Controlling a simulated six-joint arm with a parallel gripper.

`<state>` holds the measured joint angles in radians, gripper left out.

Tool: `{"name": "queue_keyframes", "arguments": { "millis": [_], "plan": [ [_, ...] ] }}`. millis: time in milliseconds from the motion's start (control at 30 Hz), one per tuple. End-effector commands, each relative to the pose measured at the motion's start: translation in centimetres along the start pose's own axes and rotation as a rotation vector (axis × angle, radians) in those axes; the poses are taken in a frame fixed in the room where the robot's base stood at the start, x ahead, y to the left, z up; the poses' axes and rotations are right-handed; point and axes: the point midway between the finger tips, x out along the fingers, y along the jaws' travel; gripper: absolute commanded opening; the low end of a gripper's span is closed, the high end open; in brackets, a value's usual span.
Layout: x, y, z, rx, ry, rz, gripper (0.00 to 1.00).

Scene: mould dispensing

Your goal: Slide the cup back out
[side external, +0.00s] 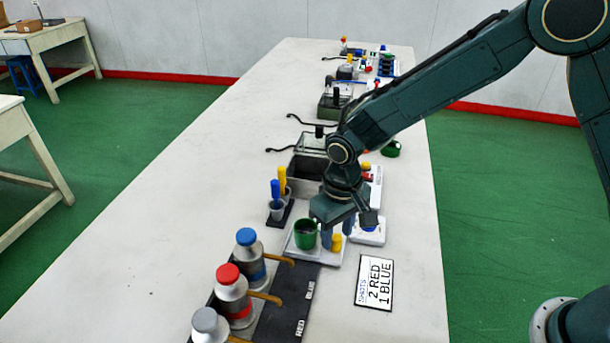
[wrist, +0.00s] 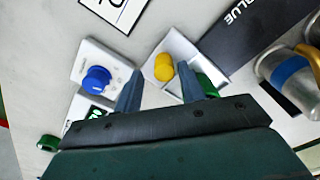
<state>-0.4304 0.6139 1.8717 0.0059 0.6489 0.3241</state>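The green cup (side external: 305,234) stands upright on a white tray (side external: 297,252). In the wrist view, only part of the cup (wrist: 207,86) shows, beside and behind the right finger. My gripper (side external: 337,240) is low over the tray, just right of the cup in the side view. Its two fingers are apart with nothing held between them, as the wrist view (wrist: 159,70) also shows. I cannot tell whether the near finger touches the cup or its handle. A yellow rounded piece (wrist: 163,67) lies on the tray, seen between the fingers.
Bottles with blue (side external: 246,237), red (side external: 228,272) and grey (side external: 204,320) caps stand left on a dark base marked RED and BLUE. A card (side external: 374,283) reads 2 RED, 1 BLUE. A white box with a blue knob (wrist: 97,78) sits beside the tray.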

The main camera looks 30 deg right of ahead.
Motion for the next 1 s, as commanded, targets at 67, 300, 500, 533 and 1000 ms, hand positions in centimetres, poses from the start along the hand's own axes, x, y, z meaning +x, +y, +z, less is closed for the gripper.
{"name": "queue_keyframes", "arguments": {
  "millis": [67, 300, 500, 533, 1000],
  "plan": [
    [0.0, -0.1, 0.1, -0.003, -0.002, -0.001, 0.43],
    [0.0, -0.2, 0.2, -0.007, -0.006, -0.002, 0.43],
    [-0.7, -0.3, 0.3, -0.008, -0.006, -0.002, 0.43],
    [-0.9, -0.3, 0.2, -0.008, -0.006, -0.002, 0.43],
    [-7.8, -0.2, 0.1, -0.006, -0.001, -0.004, 0.43]
  ]
}}
